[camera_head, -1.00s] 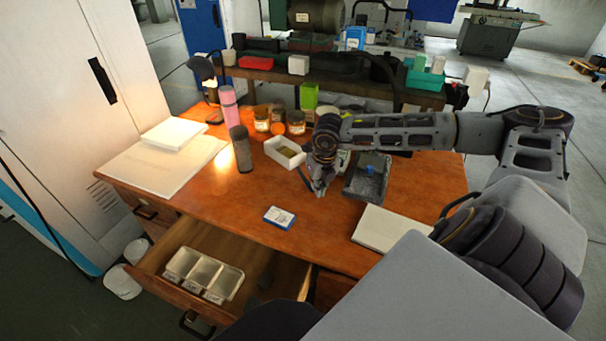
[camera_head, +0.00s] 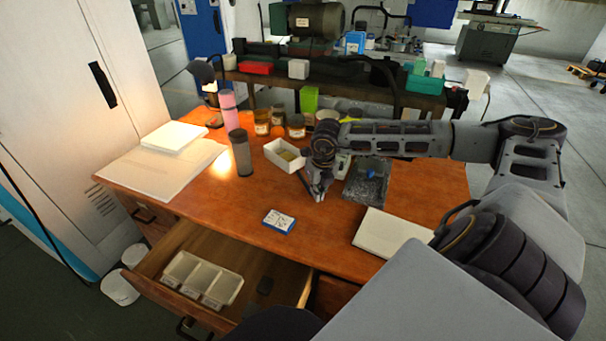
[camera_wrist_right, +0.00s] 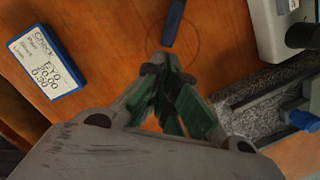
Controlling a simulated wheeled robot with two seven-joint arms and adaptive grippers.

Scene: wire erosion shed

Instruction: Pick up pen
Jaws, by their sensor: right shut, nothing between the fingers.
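A thin dark blue pen (camera_wrist_right: 174,22) lies on the wooden desk in the right wrist view, just beyond my right fingertips (camera_wrist_right: 168,68). Its near end is close to the tips, with a small gap in the picture. In the head view the pen shows as a dark thin stick (camera_head: 304,178) beside the white box. My right gripper (camera_head: 318,196) points down at the desk there. It is shut and empty. My left gripper is not in view.
A white label card (camera_head: 278,221) with a blue edge lies in front. A white box (camera_head: 281,161) and a grey stone-like tray (camera_head: 363,190) flank my right gripper. An open drawer (camera_head: 170,246) holds white bins. A white pad (camera_head: 385,231) lies to the right.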

